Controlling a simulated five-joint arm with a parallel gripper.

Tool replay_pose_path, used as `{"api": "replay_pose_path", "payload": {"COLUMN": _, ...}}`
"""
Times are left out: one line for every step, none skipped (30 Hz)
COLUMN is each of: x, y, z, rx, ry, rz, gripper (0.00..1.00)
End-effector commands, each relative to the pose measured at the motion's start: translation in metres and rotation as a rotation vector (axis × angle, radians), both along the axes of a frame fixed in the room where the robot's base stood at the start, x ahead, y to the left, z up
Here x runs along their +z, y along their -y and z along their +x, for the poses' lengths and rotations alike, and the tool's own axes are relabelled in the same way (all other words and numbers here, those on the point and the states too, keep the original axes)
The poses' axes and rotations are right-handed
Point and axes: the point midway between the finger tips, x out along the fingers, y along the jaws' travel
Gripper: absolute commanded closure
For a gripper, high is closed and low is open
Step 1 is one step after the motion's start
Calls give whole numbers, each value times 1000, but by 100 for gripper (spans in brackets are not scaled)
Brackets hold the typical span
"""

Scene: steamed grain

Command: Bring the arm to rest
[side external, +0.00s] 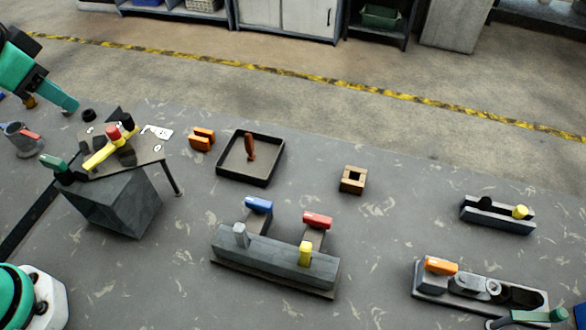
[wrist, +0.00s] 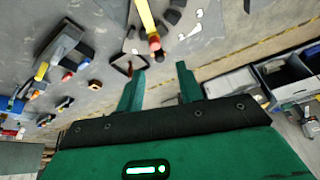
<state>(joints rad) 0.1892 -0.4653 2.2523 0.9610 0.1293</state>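My gripper (wrist: 159,72) shows in the wrist view with its two green fingers spread apart. It is open, with a clear gap and nothing held between the fingers. Past the fingertips is a yellow bar with a red end (wrist: 148,24), apart from them as far as I can tell. In the side view, teal and black arm parts reach in from the upper left edge, above the raised grey table. The yellow bar with a red knob (side external: 108,150) lies on that table. I cannot make out both fingertips in the side view.
A dark square tray (side external: 222,172) holds an upright brown peg. A grey fixture (side external: 265,258) has blue, red and yellow handles. A wooden square block (side external: 353,180) and orange clips (side external: 201,139) stand nearby. More fixtures are at the right. The floor between them is clear.

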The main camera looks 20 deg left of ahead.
Motion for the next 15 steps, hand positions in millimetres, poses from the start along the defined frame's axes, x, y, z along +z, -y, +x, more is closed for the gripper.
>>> {"api": "replay_pose_path", "payload": {"x": -2, "y": -10, "z": -9, "rx": 45, "ry": 14, "rz": -9, "gripper": 64}}
{"api": "replay_pose_path", "payload": {"x": -4, "y": -15, "z": -14, "rx": 69, "ry": 21, "rz": -14, "gripper": 64}}
{"api": "replay_pose_path", "payload": {"x": -6, "y": -21, "z": -20, "rx": 102, "ry": 31, "rz": -22, "gripper": 64}}
{"api": "replay_pose_path", "payload": {"x": -8, "y": -26, "z": -25, "rx": 126, "ry": 38, "rz": -27, "gripper": 64}}
{"api": "replay_pose_path", "payload": {"x": -10, "y": -30, "z": -29, "rx": 149, "ry": 46, "rz": -31, "gripper": 64}}
{"api": "replay_pose_path", "payload": {"x": -13, "y": -35, "z": -35, "rx": 176, "ry": 54, "rz": -37, "gripper": 64}}
{"api": "replay_pose_path", "payload": {"x": -15, "y": -38, "z": -39, "rx": 198, "ry": 59, "rz": -42, "gripper": 64}}
{"api": "replay_pose_path", "payload": {"x": -17, "y": -41, "z": -42, "rx": 215, "ry": 65, "rz": -45, "gripper": 64}}
{"api": "replay_pose_path", "payload": {"x": -19, "y": -45, "z": -47, "rx": 237, "ry": 72, "rz": -50, "gripper": 64}}
{"api": "replay_pose_path", "payload": {"x": -21, "y": -47, "z": -49, "rx": 252, "ry": 76, "rz": -53, "gripper": 64}}
{"api": "replay_pose_path", "payload": {"x": -22, "y": -48, "z": -52, "rx": 265, "ry": 81, "rz": -56, "gripper": 64}}
{"api": "replay_pose_path", "payload": {"x": -24, "y": -51, "z": -54, "rx": 279, "ry": 85, "rz": -59, "gripper": 64}}
{"api": "replay_pose_path", "payload": {"x": -25, "y": -52, "z": -56, "rx": 287, "ry": 87, "rz": -61, "gripper": 64}}
{"api": "replay_pose_path", "payload": {"x": -25, "y": -53, "z": -57, "rx": 293, "ry": 90, "rz": -62, "gripper": 64}}
{"api": "replay_pose_path", "payload": {"x": -26, "y": -54, "z": -59, "rx": 300, "ry": 92, "rz": -63, "gripper": 64}}
